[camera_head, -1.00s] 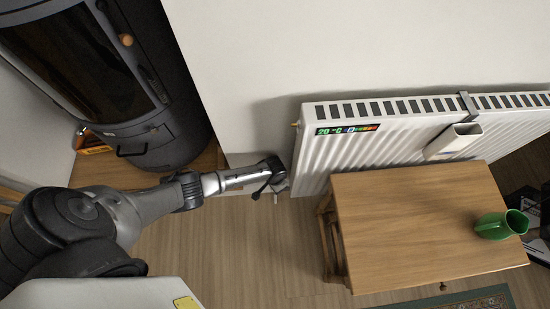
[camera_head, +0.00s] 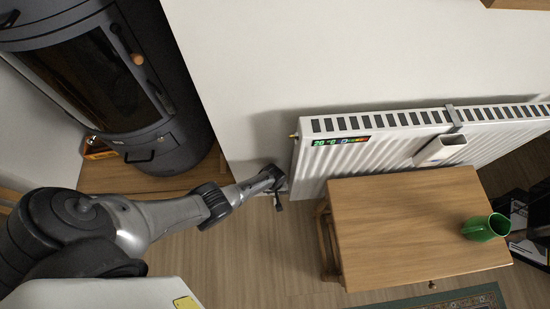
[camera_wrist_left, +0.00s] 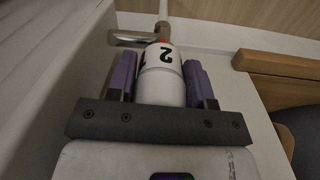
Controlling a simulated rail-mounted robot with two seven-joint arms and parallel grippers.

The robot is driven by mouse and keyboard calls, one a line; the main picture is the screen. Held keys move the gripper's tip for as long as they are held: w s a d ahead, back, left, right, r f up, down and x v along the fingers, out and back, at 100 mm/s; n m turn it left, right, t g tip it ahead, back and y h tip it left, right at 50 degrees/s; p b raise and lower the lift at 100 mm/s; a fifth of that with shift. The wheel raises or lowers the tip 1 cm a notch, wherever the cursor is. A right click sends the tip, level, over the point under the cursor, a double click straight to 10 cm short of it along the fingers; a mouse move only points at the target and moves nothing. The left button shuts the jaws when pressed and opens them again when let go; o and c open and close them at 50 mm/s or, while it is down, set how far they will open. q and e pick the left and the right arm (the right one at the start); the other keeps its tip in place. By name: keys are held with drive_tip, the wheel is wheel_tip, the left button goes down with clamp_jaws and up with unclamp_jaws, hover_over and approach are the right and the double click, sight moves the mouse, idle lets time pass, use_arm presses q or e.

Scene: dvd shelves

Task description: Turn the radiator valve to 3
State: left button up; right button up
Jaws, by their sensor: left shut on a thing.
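The radiator valve (camera_wrist_left: 160,86) is a white round knob in the left wrist view, with a black 2 facing the camera. Part of another dark mark shows at its left edge. A metal pipe fitting is just beyond it. My left gripper (camera_wrist_left: 158,76) is shut on the knob, with one purple pad on either side. In the head view my left gripper (camera_head: 275,182) is low by the wall at the left end of the white radiator (camera_head: 390,150); it hides the valve there. My right gripper is not in view.
A wooden table (camera_head: 400,220) with a green jug (camera_head: 484,227) stands in front of the radiator, right of my left gripper. A dark stove (camera_head: 150,110) stands at the left. A white holder (camera_head: 441,150) hangs on the radiator. Bare floor lies between my arm and the table.

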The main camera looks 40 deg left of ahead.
use_arm(q)
drive_tip(key=n, duration=0.5)
drive_tip(key=shift+n+p, duration=0.3)
drive_tip(key=shift+p, duration=0.1)
drive_tip(key=shift+n, duration=2.3)
drive_tip(key=o, duration=0.9)
